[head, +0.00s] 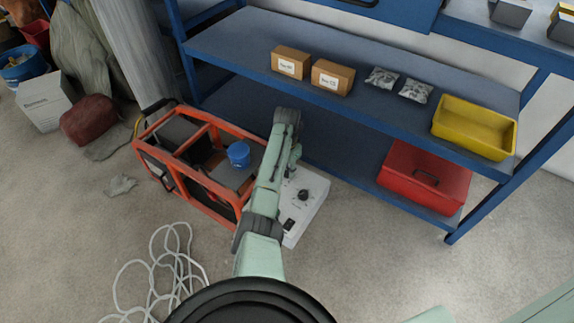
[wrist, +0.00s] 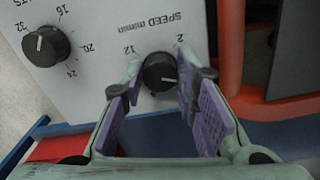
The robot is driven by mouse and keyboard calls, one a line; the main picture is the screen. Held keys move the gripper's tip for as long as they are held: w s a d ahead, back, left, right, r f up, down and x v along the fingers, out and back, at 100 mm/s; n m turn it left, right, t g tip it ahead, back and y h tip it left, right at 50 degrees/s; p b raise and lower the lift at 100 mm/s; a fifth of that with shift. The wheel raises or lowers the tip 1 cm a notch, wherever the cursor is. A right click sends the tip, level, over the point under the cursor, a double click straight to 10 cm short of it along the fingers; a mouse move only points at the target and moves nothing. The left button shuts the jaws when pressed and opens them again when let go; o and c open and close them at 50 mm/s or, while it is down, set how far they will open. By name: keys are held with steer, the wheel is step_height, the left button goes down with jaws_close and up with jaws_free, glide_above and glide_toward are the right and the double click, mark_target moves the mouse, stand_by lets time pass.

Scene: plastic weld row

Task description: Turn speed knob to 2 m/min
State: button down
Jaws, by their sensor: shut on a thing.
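The black speed knob (wrist: 160,72) sits on a white panel (wrist: 105,25) in the wrist view, under the upside-down lettering "SPEED m/min". A "12" shows to its left and a "2" above its right side. Its pale pointer line points towards the right finger, and the marks there are hidden. My gripper (wrist: 160,88) has its purple-padded fingers on either side of the knob, shut on it. In the head view the white control box (head: 314,208) stands beside the orange frame, and my arm hides the gripper and the speed knob.
A second black knob (wrist: 46,46) with a 16 to 32 scale is close by on the panel. The orange-framed machine (head: 212,205) adjoins the box. A blue shelf (head: 350,105) stands behind, and white cable (head: 160,265) lies on the floor.

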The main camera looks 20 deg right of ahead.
steer(key=n+p, duration=0.1)
steer(key=n, duration=0.2)
steer(key=shift+r+n+p, duration=0.1)
steer(key=shift+n+p, duration=0.2)
steer(key=shift+n, duration=0.1)
steer(key=n+p, duration=0.1)
steer(key=n, duration=0.2)
steer(key=shift+n, duration=0.3)
steer(key=n+p, duration=0.1)
steer(key=n, duration=0.5)
steer(key=shift+n, duration=0.3)
steer(key=c, duration=1.3)
jaws_free()
step_height(320, 180, up, 12)
steer(key=shift+f, duration=0.1)
